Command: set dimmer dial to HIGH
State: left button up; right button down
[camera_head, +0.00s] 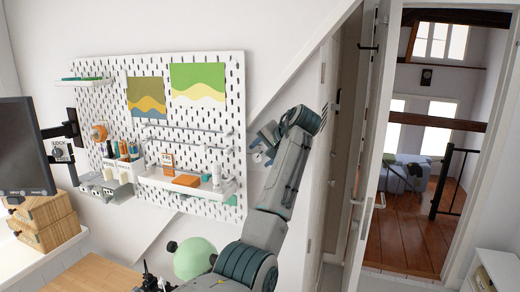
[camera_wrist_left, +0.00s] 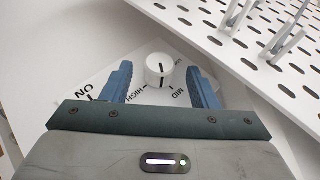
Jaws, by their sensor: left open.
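The dimmer dial (camera_wrist_left: 159,70) is a round white knob with a dark line, on a white plate in the left wrist view. The line points toward the near side, by the MID and HIGH lettering; I cannot tell exactly which mark it meets. HIGH is printed to the knob's lower left, MID to its lower right, and part of another label at its right. My left gripper (camera_wrist_left: 160,84) is open, its blue fingers on either side of the knob with gaps visible. In the head view the left gripper (camera_head: 262,146) is at the wall right of the pegboard. The right gripper is out of view.
The white pegboard (camera_head: 215,120) with shelves and pictures is close left of the left gripper. A monitor (camera_head: 25,147) and wooden drawers (camera_head: 48,222) stand at left. A pale green dome (camera_head: 194,258) is beside my forearm. An open doorway (camera_head: 430,130) is at right.

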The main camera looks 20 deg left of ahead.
pick_arm(q)
jog(key=shift+x, duration=0.95)
jog(key=c, duration=1)
jog(key=shift+d+f+y+b, duration=0.1)
jog(key=shift+f+y+b, duration=0.3)
jog(key=shift+y, duration=0.4)
jog(key=shift+m+t+y+b, duration=0.3)
jog(key=shift+m+y+b, duration=0.2)
jog(key=shift+y+b, duration=0.45)
jog(key=shift+y, duration=0.25)
jog(key=o, duration=1)
jog(key=shift+d+r, duration=0.1)
